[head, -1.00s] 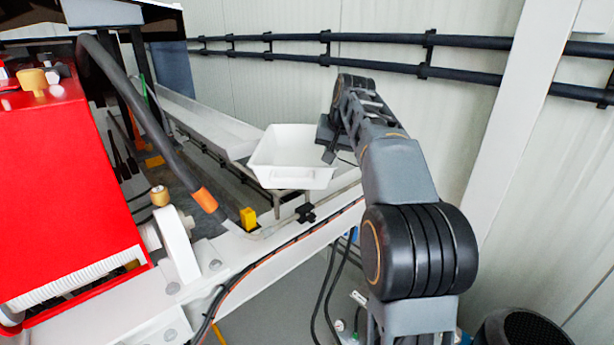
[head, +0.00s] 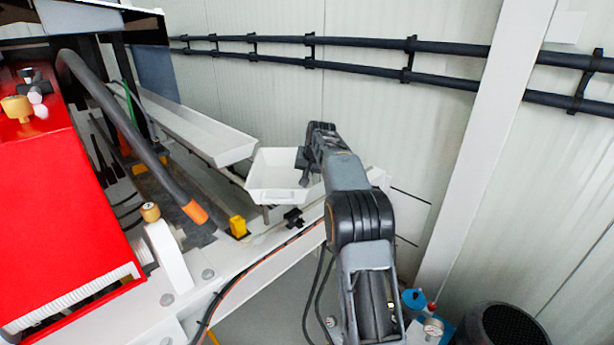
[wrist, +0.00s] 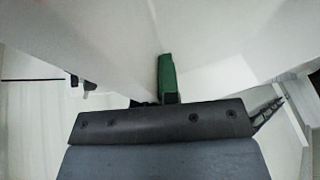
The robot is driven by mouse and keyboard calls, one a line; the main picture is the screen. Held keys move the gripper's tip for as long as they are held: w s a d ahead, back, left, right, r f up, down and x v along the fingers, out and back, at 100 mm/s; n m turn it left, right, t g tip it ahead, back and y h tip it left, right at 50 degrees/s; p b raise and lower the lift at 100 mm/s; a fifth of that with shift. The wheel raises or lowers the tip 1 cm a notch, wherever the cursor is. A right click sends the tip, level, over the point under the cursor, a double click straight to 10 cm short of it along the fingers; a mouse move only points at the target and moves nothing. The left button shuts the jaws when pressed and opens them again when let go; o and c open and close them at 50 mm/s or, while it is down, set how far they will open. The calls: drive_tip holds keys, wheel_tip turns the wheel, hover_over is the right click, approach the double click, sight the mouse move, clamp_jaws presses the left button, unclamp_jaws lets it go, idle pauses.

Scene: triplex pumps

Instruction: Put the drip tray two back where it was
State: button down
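The drip tray two is a white open box (head: 287,196) in the middle of the head view, just below and right of the end of a long white trough (head: 200,130). My gripper (head: 304,168) is at the tray's right-hand rim and appears shut on it; the arm partly hides that side. In the wrist view my gripper (wrist: 167,95) shows a green piece in front of its dark body, with white surfaces of the tray (wrist: 205,35) close around it. The fingertips themselves are hard to make out.
A red pump housing (head: 60,190) fills the left. A white frame beam (head: 265,285) with cables runs below the tray. A yellow block (head: 238,227) and a dark hose (head: 120,120) are nearby. Black pipes (head: 350,65) run along the wall; a white post (head: 480,130) stands right.

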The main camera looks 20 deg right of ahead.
drive_tip(key=shift+f+p, duration=0.45)
drive_tip(key=shift+f, duration=0.25)
drive_tip(key=shift+s+f, duration=0.1)
drive_tip(key=c, duration=1.4)
unclamp_jaws()
drive_tip(key=shift+o, duration=0.2)
drive_tip(key=shift+f, duration=0.15)
